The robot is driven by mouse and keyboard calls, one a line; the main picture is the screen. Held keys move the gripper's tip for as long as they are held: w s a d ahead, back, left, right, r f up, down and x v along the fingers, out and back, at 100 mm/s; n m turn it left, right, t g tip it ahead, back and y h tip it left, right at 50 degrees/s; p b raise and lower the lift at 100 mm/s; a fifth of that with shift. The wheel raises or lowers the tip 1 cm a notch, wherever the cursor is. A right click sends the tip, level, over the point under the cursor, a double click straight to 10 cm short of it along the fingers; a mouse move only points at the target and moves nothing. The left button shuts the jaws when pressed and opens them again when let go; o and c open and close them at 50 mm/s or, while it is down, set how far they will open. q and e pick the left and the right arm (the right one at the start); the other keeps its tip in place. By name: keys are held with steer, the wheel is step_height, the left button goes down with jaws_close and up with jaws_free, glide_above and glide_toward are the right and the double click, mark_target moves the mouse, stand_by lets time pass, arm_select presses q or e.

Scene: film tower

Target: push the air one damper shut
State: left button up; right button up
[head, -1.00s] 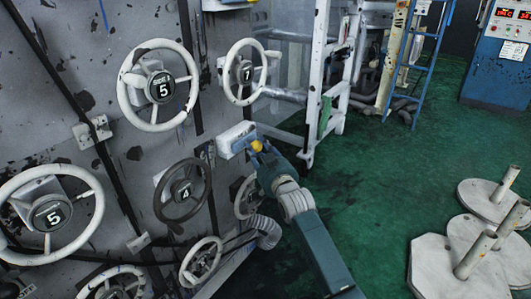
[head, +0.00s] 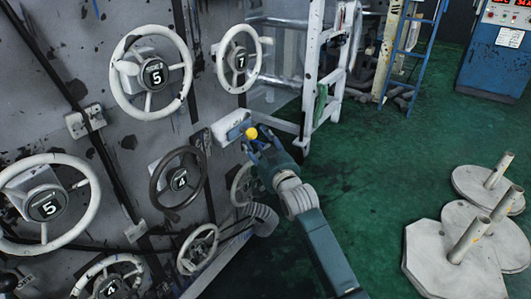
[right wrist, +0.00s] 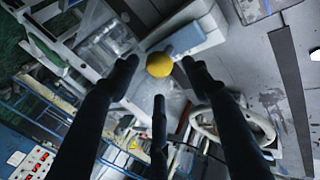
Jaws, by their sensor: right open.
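My right gripper (head: 262,148) is open and empty just below and right of the knob. In the right wrist view the yellow knob (right wrist: 159,64) shows between the tips of my spread fingers (right wrist: 158,78). Whether any finger touches it I cannot tell. The box's face is partly hidden by the knob. My left gripper is not in view.
Handwheels marked 5 (head: 150,74), 7 (head: 240,60) and 4 (head: 180,180) surround the box on the panel. A white frame (head: 312,75) stands behind the gripper. Stands with round and angular bases (head: 450,262) are on the right. Green floor between is clear.

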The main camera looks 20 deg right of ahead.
steer(key=s, duration=0.8)
steer(key=shift+s+d, duration=0.15)
steer(key=shift+d, duration=0.1)
